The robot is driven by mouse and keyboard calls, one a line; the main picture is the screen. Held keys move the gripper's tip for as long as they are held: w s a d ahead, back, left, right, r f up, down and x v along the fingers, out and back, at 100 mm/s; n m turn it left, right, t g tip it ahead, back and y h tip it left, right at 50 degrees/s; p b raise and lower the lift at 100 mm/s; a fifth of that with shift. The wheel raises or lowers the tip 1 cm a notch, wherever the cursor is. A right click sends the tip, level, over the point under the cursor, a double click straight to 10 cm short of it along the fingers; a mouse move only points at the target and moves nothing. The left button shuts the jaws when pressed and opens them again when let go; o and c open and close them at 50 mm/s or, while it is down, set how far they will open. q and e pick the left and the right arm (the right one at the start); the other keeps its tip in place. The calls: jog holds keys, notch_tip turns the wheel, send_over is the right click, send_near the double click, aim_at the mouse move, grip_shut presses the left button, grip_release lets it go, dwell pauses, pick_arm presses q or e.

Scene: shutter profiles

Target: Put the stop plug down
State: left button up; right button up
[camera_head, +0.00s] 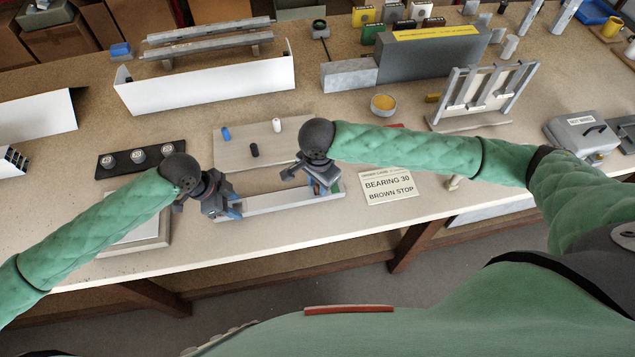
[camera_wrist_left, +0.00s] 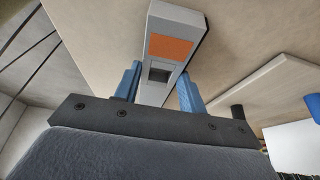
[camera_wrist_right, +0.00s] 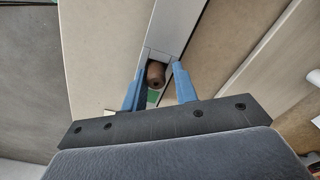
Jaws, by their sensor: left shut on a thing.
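A long light-grey profile (camera_head: 278,203) lies along the front of the bench. My left gripper (camera_head: 232,211) is shut on its left end; in the left wrist view, the blue fingers flank the profile (camera_wrist_left: 176,22), which has an orange patch and a square opening. The brown stop plug (camera_wrist_right: 155,74) sits in the opening at the profile's right end, beside a green patch. My right gripper (camera_wrist_right: 154,88) is open around that end, its fingers spaced apart on both sides of the plug. In the head view, my right gripper (camera_head: 322,188) hides the plug.
A board (camera_head: 240,150) behind the profile carries a blue plug (camera_head: 225,134), a black plug (camera_head: 254,150) and a white plug (camera_head: 276,125). A card (camera_head: 389,186) reading "BEARING 30 BROWN STOP" lies at right. A black strip with three round pieces (camera_head: 139,156) is at left.

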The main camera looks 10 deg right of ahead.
pick_arm(q)
jog(key=shift+w+a+f, duration=0.1)
jog(key=shift+w+f, duration=0.05)
jog(key=shift+f, duration=0.05)
pick_arm(e)
jog(key=shift+s+d+f, duration=0.25)
jog(key=shift+s+f, duration=0.3)
jog(key=shift+f, duration=0.3)
jog(key=shift+r, duration=0.2)
pick_arm(q)
jog(key=shift+f, duration=0.25)
pick_arm(e)
notch_tip(320, 180, up, 13)
jog(key=shift+w, duration=0.35)
jog(key=shift+r, duration=0.15)
pick_arm(q)
jog(key=o, duration=1.3)
jog(key=shift+r, duration=0.15)
jog(key=shift+c, duration=0.2)
pick_arm(e)
jog(key=shift+a, duration=0.1)
pick_arm(q)
jog(key=shift+r+p, duration=0.2)
jog(key=shift+p, duration=0.1)
pick_arm(e)
jog(key=shift+r, duration=0.15)
